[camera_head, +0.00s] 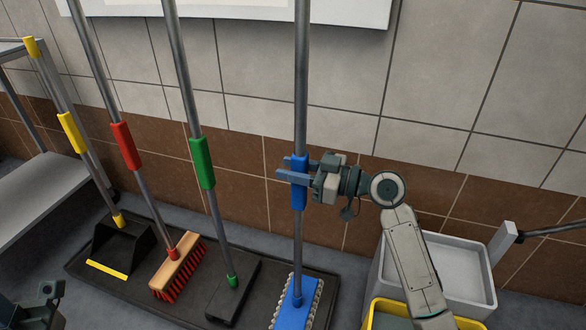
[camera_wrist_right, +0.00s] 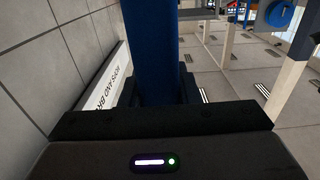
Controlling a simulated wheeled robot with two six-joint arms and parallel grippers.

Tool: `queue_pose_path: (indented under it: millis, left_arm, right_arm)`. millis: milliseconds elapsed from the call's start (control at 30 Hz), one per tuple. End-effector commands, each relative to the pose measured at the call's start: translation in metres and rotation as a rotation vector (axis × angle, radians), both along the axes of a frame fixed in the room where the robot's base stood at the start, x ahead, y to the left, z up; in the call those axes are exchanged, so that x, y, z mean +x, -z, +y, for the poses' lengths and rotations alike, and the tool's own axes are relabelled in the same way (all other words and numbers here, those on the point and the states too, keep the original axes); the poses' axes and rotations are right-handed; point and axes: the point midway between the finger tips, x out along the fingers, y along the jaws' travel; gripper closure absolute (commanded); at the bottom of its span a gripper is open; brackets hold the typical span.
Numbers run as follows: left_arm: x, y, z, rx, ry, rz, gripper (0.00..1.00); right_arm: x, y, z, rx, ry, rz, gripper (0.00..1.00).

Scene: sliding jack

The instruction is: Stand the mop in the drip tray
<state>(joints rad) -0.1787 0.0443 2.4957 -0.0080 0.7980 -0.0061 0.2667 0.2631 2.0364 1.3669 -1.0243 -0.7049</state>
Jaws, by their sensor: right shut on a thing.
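The mop has a grey pole, a blue grip sleeve (camera_head: 299,190) and a blue head with a pale fringe (camera_head: 294,305). It stands nearly upright. My right gripper (camera_head: 292,175) is shut around the blue sleeve, which also fills the space between the fingers in the right wrist view (camera_wrist_right: 157,50). The black drip tray (camera_head: 325,278) lies on the floor along the wall. The mop head appears over its right end; I cannot tell whether it touches the tray floor. A dark part of my left gripper (camera_head: 45,298) shows at the bottom left; its fingers are unclear.
A black dustpan (camera_head: 120,248), a red-bristled brush (camera_head: 178,265) and a green-sleeved tool (camera_head: 232,290) stand in the tray left of the mop. A grey bucket (camera_head: 462,272) and a yellow one (camera_head: 390,318) are at the right. A shelf rack (camera_head: 35,195) stands left.

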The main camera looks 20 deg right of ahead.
Motion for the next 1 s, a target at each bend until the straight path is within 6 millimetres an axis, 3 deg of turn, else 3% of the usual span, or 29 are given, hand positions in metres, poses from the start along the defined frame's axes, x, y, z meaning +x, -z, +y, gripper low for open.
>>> queue_pose_path:
  millis: [700,733,800,867,1000]
  left_arm:
    - [-0.0004,0.0054,0.0,0.0,0.0,-0.001,0.66]
    - [-0.0003,0.0056,0.0,0.0,0.0,0.0,0.66]
    - [0.0002,0.0059,0.0,0.0,0.0,0.001,0.66]
    - [0.0004,0.006,0.0,0.0,0.0,0.001,0.66]
    - [0.0004,0.0061,0.0,0.0,0.0,0.001,0.66]
  right_arm:
    - [-0.0001,0.0045,0.0001,0.001,0.0,-0.002,1.0]
    - [-0.0001,0.0044,0.0001,0.001,0.0,-0.002,0.67]
    - [-0.0001,0.0046,0.0001,0.001,0.0,-0.002,0.53]
    - [-0.0001,0.0047,0.0001,0.0,0.0,-0.001,0.46]
    - [0.0,0.0051,0.0,0.0,0.0,-0.001,0.46]
